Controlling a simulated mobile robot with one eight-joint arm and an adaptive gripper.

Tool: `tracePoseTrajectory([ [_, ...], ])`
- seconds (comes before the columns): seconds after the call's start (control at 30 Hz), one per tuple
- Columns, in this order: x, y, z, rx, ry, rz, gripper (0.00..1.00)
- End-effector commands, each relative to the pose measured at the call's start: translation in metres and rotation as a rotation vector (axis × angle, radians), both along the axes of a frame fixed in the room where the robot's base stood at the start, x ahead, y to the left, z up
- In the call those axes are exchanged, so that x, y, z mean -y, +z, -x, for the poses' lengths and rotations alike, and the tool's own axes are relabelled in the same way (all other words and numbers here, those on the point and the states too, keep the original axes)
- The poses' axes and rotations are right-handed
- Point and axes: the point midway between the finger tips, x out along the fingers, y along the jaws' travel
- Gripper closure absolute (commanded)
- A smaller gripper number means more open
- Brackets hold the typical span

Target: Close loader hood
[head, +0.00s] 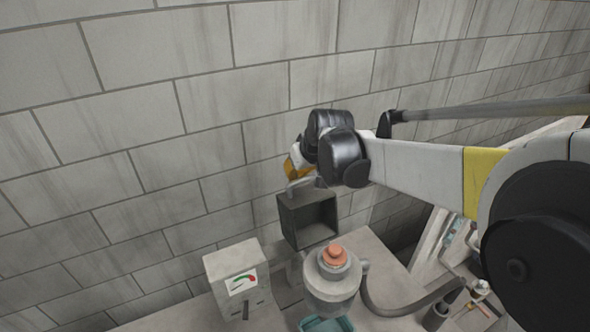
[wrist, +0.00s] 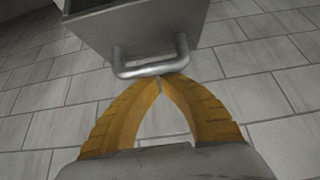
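The loader hood (head: 308,222) is a dark grey, open-fronted box standing above the bench, with its hollow side facing the head camera. Its grey bar handle (head: 298,184) is at the top. In the wrist view the hood (wrist: 140,28) fills the top, and its U-shaped metal handle (wrist: 150,69) hangs from the lower edge. My gripper (wrist: 159,80) has yellow fingers whose tips come together right at the handle bar. The bar runs across the tips, and contact is not clear. In the head view my gripper (head: 293,171) is just above the hood, partly hidden by my wrist.
A grey machine (head: 331,278) with an orange cap stands in front of the hood. A grey hose (head: 405,303) curves right. A block wall (head: 150,130) rises behind.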

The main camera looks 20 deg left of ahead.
Motion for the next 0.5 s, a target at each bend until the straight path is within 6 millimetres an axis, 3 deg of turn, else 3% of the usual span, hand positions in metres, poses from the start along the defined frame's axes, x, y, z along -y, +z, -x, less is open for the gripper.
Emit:
tracePoseTrajectory([
  [0.5, 0.0076, 0.0052, 0.0064, 0.034, -0.001, -0.041, 1.0],
])
